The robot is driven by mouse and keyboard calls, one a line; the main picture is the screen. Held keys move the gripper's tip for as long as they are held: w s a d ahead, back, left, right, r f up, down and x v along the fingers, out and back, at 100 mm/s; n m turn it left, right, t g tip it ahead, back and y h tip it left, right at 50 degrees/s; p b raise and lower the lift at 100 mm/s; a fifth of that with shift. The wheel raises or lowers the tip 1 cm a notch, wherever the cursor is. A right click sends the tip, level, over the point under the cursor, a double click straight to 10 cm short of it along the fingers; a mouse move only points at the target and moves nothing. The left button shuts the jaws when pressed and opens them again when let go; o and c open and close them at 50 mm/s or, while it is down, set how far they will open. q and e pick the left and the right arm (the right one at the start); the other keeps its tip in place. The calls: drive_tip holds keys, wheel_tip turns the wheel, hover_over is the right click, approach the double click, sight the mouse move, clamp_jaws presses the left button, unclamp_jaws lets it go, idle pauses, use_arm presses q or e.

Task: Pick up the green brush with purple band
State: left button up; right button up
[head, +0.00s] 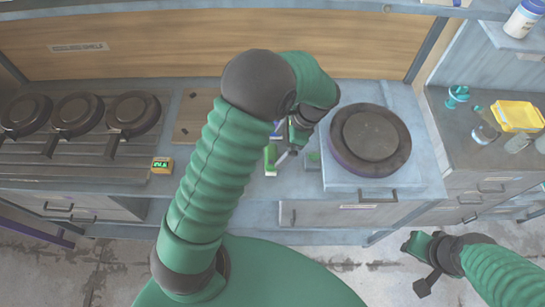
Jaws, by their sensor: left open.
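The green brush with a purple band (270,159) lies on the blue-grey counter, left of the round press. Its green part shows, and a bit of purple shows just above it; the rest is partly hidden by my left gripper. My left gripper (292,150) is open, just right of the brush and very close to it. I cannot tell whether they touch. My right gripper (422,264) hangs low at the bottom right, over the floor and away from the brush.
A dark round plate press (369,140) sits right of the brush. Several dark round plates (133,112) stand on the left rack. A yellow tray (517,116) and bottles are on the right counter.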

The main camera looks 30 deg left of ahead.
sight(272, 154)
use_arm(q)
drive_tip(key=shift+x, duration=1.15)
drive_tip(key=p+x, duration=0.1)
drive_tip(key=x, duration=0.3)
drive_tip(key=shift+s+a+f, duration=0.15)
drive_tip(key=shift+f, duration=0.2)
drive_tip(key=shift+a+f, duration=0.2)
drive_tip(key=c, duration=0.6)
drive_tip(key=shift+d, duration=0.1)
drive_tip(key=c, duration=0.7)
drive_tip(key=shift+r, duration=0.1)
